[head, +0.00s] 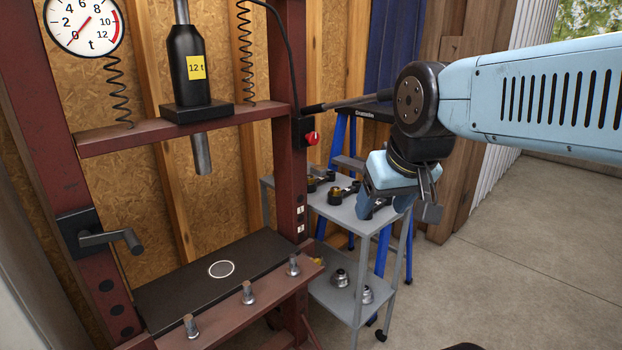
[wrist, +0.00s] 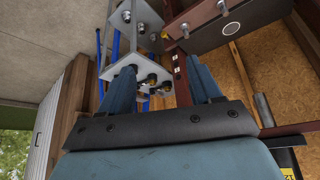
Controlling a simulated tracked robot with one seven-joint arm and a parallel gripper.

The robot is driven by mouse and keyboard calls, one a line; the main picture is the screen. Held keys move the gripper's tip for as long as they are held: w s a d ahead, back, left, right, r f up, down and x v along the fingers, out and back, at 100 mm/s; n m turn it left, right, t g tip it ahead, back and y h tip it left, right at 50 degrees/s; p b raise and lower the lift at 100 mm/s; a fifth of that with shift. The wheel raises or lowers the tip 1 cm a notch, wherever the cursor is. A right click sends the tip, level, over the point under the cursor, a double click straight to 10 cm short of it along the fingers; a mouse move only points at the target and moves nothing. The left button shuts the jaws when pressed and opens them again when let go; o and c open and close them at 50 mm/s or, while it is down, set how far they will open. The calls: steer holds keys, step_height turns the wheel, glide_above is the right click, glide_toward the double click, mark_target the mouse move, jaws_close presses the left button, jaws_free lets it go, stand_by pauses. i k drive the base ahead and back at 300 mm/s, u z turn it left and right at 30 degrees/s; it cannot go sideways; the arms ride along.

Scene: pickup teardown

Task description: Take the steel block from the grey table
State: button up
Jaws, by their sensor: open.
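The grey table (head: 350,213) is a small two-level metal trolley right of the red press frame. It also shows in the wrist view (wrist: 128,52). Several dark arm-like parts with brass-coloured ends (head: 343,192) lie on its top. I cannot clearly make out a steel block; my gripper covers part of the top. My gripper (head: 386,204) is over the right part of the trolley top, pointing down. In the wrist view its two blue fingers (wrist: 163,82) stand wide apart, with nothing held between them.
The red press (head: 292,120) with its gauge (head: 83,24), 12 t jack (head: 187,62) and black bed plate (head: 180,290) stands at the left. Round metal parts (head: 366,294) sit on the trolley's lower shelf. A blue-legged stand (head: 384,250) is behind. Concrete floor at the right is clear.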

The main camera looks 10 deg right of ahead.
mark_target(320, 170)
steer(key=z, duration=0.55)
steer(key=k, duration=0.6)
steer(key=z, duration=0.85)
steer(key=k, duration=0.7)
steer(key=z, duration=0.7)
steer(key=i, duration=2.6)
steer(key=u, duration=0.65)
steer(key=i, duration=1)
steer(key=u, duration=1.15)
steer(key=i, duration=0.9)
steer(key=u, duration=0.65)
